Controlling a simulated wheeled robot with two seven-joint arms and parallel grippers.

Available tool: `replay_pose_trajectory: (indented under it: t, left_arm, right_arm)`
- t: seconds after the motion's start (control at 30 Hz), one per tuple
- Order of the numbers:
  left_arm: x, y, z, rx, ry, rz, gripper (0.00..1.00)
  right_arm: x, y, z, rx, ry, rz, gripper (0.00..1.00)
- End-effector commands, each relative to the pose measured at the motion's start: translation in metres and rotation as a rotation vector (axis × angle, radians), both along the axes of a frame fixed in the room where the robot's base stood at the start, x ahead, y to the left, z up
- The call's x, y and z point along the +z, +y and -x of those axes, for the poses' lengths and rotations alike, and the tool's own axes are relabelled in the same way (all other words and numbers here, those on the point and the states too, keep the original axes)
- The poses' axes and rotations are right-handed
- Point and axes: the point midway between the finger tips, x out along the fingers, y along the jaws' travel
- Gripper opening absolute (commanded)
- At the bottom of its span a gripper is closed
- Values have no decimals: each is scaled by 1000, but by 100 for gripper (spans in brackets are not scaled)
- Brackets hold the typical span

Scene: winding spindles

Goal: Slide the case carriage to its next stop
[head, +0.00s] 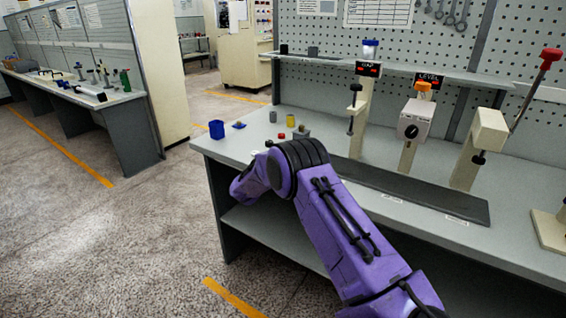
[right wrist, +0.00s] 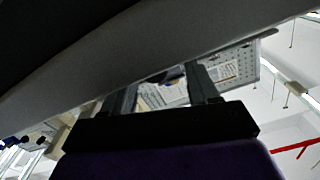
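A dark flat rail (head: 425,194) runs along the bench below several stations. A small grey block (head: 301,134) near the rail's left end may be the case carriage; my arm hides the area just in front of it. My right arm, purple, crosses the head view and bends down left at the bench's front edge; its gripper is hidden there. A grey slab-like surface, perhaps the bench's underside, crosses close above the fingers. My left gripper is not in view.
A blue cup (head: 216,130) and a yellow cylinder (head: 290,121) stand at the bench's left. Open floor lies left.

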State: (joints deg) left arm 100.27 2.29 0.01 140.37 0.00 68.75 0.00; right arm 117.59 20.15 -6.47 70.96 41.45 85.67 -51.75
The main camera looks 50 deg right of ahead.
Motion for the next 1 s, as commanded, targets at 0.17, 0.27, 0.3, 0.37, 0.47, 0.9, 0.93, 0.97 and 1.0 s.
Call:
replay_pose_trajectory:
  t: [0.17, 0.27, 0.3, 0.37, 0.47, 0.9, 0.93, 0.97, 1.0]
  left_arm:
    - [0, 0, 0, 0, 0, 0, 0]
    - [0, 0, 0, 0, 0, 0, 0]
    - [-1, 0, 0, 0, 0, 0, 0]
    - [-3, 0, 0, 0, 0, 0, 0]
    - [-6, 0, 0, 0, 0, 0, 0]
    - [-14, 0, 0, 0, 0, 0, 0]
    - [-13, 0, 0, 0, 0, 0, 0]
    - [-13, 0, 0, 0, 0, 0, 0]
    - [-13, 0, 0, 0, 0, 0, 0]
  right_arm:
    - [-1, -1, 2, -4, 1, -1, 58]
    - [-1, 1, 2, -3, 2, 0, 58]
    - [-2, 4, 2, -3, 2, -1, 58]
    - [-2, 13, 3, -2, 2, -1, 58]
    - [-2, 37, 5, 1, 2, 0, 58]
    - [-2, 104, 15, -2, 2, 0, 58]
    - [-1, 104, 15, -2, 2, 0, 58]
    - [-1, 105, 15, -2, 3, 0, 58]
    - [-1, 104, 15, -2, 3, 0, 58]
